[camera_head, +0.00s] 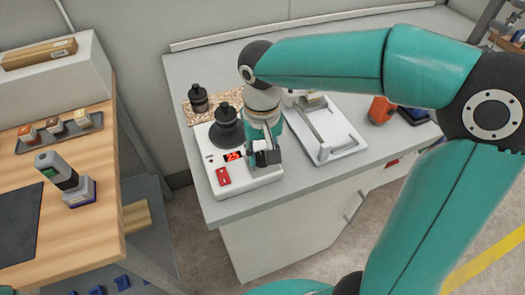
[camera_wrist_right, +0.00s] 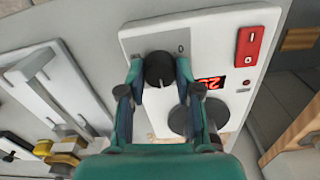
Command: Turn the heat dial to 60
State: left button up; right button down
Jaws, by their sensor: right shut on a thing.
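The heat dial (camera_wrist_right: 158,69) is a round black knob with a pale pointer mark, on the white panel of the heating unit (camera_wrist_right: 160,38). My right gripper (camera_wrist_right: 159,78) is shut on the dial, one finger at each side. In the head view the right gripper (camera_head: 264,156) comes down over the unit's front right and hides the dial. The unit's display (camera_head: 233,156) glows red, and it also shows upside down in the wrist view (camera_wrist_right: 212,84); I cannot read its number surely. My left gripper is not in view.
A red rocker switch (camera_head: 223,177) is on the unit's front left. A black pot-like item (camera_head: 226,128) stands on the unit, with another (camera_head: 198,99) behind. A white frame fixture (camera_head: 325,132) lies to the right. A wooden bench (camera_head: 85,150) is at the left, across a gap.

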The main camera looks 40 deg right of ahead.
aim_at(261, 155)
jog(key=shift+w+r, duration=0.1)
jog(key=c, duration=0.8)
grip_release()
notch_tip(261, 155, up, 12)
jog(key=shift+f, duration=0.1)
